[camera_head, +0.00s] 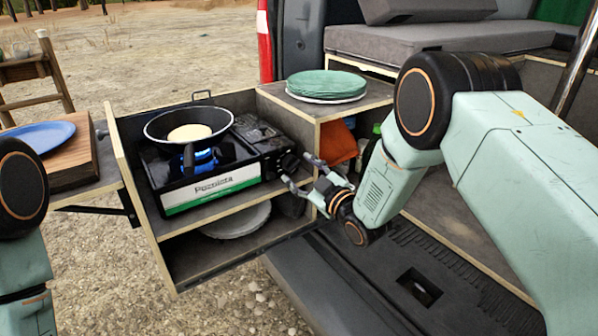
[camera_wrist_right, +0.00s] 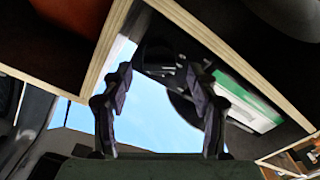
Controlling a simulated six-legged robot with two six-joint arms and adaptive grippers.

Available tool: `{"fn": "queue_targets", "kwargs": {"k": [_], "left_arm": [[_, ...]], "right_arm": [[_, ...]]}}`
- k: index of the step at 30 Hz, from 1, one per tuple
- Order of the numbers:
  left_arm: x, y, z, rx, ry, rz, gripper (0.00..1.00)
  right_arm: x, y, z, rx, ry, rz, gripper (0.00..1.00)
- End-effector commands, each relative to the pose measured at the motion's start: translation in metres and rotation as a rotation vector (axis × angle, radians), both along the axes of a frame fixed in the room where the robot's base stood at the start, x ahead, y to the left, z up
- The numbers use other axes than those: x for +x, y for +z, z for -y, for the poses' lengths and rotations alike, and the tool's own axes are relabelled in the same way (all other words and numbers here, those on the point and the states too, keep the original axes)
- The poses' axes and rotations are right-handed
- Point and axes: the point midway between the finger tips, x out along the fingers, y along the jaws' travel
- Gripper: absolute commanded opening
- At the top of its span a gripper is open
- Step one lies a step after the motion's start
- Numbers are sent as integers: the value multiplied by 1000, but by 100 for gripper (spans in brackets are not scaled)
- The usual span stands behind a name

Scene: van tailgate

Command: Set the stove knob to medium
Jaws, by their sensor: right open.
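The camping stove (camera_head: 212,190) stands on the upper shelf of the pull-out unit, with a blue flame (camera_head: 199,160) under its pan. Its dark knob (camera_head: 289,162) is on the front right, partly behind my right gripper. My right gripper (camera_head: 297,168) is open, with its fingers pointing at the knob and spread to either side of it. In the right wrist view the gripper (camera_wrist_right: 158,70) shows both fingers apart, with dark stove parts (camera_wrist_right: 158,52) beyond them. I cannot tell whether a finger touches the knob. My left gripper is out of view.
A black pan (camera_head: 155,130) with a pale yellow round food (camera_head: 189,132) sits on the burner. Green plates (camera_head: 327,83) stand on the cabinet to the right. A blue plate (camera_head: 40,136) lies on a wooden board (camera_head: 75,165) at left. Shelf walls closely surround the stove.

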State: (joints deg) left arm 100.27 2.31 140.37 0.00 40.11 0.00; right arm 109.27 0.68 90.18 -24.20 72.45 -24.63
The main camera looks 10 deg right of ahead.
Motion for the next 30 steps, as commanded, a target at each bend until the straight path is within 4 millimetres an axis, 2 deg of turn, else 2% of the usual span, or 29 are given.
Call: {"fn": "queue_targets", "kwargs": {"k": [6,14,30], "left_arm": [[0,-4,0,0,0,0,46],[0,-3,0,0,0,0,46],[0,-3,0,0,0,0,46]], "right_arm": [[13,0,-4,0,1,0,59],[14,0,-3,0,0,-2,59],[14,0,-3,0,0,-2,15]]}}
